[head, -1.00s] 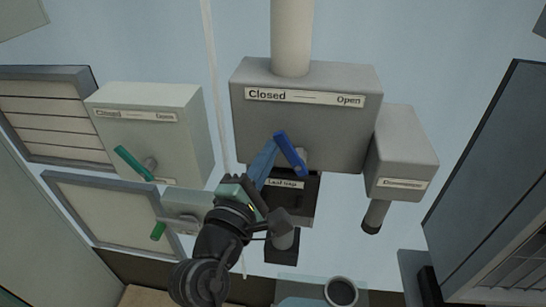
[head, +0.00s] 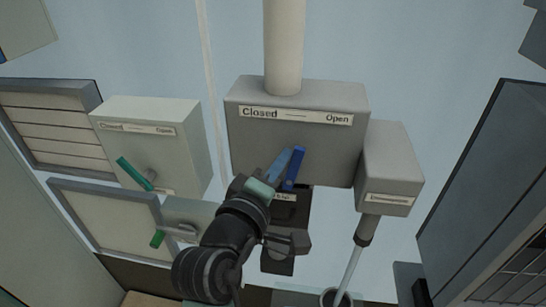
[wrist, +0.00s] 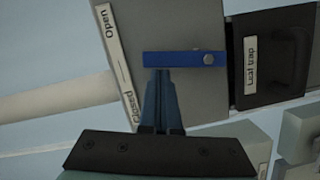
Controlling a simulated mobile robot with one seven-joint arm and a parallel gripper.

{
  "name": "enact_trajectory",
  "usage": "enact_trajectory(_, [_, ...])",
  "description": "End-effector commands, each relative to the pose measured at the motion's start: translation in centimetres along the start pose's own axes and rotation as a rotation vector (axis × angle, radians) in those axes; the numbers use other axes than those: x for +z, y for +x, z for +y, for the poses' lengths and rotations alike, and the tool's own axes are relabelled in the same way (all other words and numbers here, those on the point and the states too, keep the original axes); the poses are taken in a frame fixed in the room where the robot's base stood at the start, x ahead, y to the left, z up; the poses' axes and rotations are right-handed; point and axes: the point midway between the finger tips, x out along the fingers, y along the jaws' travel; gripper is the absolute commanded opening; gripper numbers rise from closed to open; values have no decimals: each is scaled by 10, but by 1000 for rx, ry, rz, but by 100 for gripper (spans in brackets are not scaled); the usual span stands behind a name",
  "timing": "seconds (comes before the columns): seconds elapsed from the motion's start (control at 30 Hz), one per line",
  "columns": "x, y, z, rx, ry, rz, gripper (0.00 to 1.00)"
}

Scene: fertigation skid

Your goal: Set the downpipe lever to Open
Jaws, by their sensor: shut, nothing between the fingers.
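The blue lever (head: 295,168) sits on the front of the grey box (head: 240,150) under a thick pale pipe (head: 285,45). The box's label strip (head: 296,115) reads Closed at left and Open at right. The lever points up and leans slightly right, toward the Open side. In the wrist view the lever (wrist: 185,59) lies across the picture, with its pivot bolt at its right end. My gripper (head: 287,156) is shut, with nothing held. Its fingertips (wrist: 163,72) are at the lever's free end, on its Closed side, seemingly touching it.
A black leaf trap (wrist: 271,58) is below the box. At right, a smaller grey box (head: 392,165) has a spout (head: 367,229); a pale stream runs from it toward a cup (head: 328,297). At left, a pale box (head: 150,130) has a green lever (head: 134,173).

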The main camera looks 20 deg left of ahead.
Motion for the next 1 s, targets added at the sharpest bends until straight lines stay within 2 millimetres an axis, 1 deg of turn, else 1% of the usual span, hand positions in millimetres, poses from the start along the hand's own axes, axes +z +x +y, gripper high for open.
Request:
enact_trajectory(0.03, [4, 1, 4, -8, 36, -5, 0])
enact_trajectory(0.2, [10, 2, 5, -35, 140, -5, 0])
enact_trajectory(0.4, [15, 4, 6, -55, 220, -4, 0])
enact_trajectory(0.6, [17, 4, 6, -65, 257, -3, 0])
enact_trajectory(1.0, [17, 4, 5, -67, 263, -3, 0])
